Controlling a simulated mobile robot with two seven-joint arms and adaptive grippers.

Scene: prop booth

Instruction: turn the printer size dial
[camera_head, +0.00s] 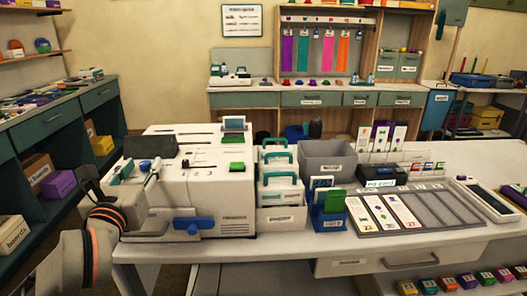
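The printer (200,185) is a large white box at the left end of the white counter. A wide blue knob (195,223) sits low on its front face, and a green pad (237,167) and a small screen (234,124) are on its top. I cannot read which part is labelled as the size dial. My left arm comes in from the lower left, and my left gripper (150,170) is at the printer's left side, above and left of the blue knob and apart from it. Its fingers are small and blend with the printer, so their opening is unclear. My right gripper is not visible.
White card holders with teal handles (281,190), a grey bin (327,160) and a blue card holder (327,208) stand right of the printer. A sorting tray (445,215) lies farther right. Teal shelving (62,135) lines the left side.

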